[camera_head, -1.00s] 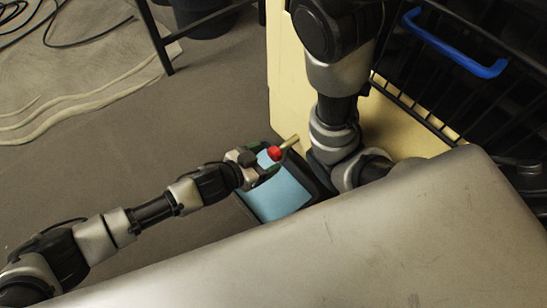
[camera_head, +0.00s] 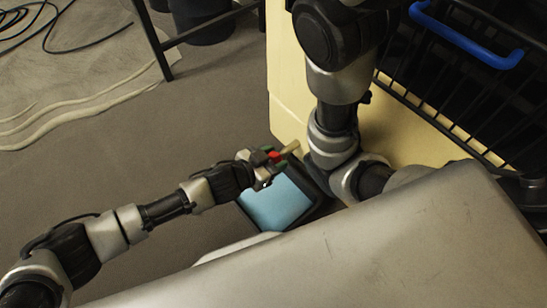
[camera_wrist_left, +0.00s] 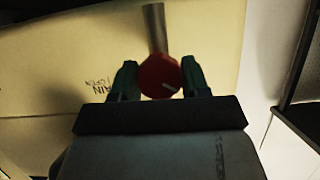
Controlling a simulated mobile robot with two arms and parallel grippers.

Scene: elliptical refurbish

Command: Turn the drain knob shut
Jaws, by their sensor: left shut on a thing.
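The red drain knob (camera_head: 274,156) sits at the end of a brass-coloured pipe (camera_head: 291,147) that comes out of the yellow panel. In the left wrist view the knob (camera_wrist_left: 159,77) is round with a pale slanted mark on its face, below the pipe (camera_wrist_left: 155,30). My left gripper (camera_head: 272,157) is shut on the knob, with one green fingertip on each side of it. Its fingers also show in the left wrist view (camera_wrist_left: 158,80). My right arm hangs in front of the yellow panel; its gripper is not clearly seen.
The yellow panel (camera_wrist_left: 60,60) carries dark lettering, partly readable as "AIN" and "OPEN", left of the knob. A black wire basket with a blue handle (camera_head: 468,42) is at upper right.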

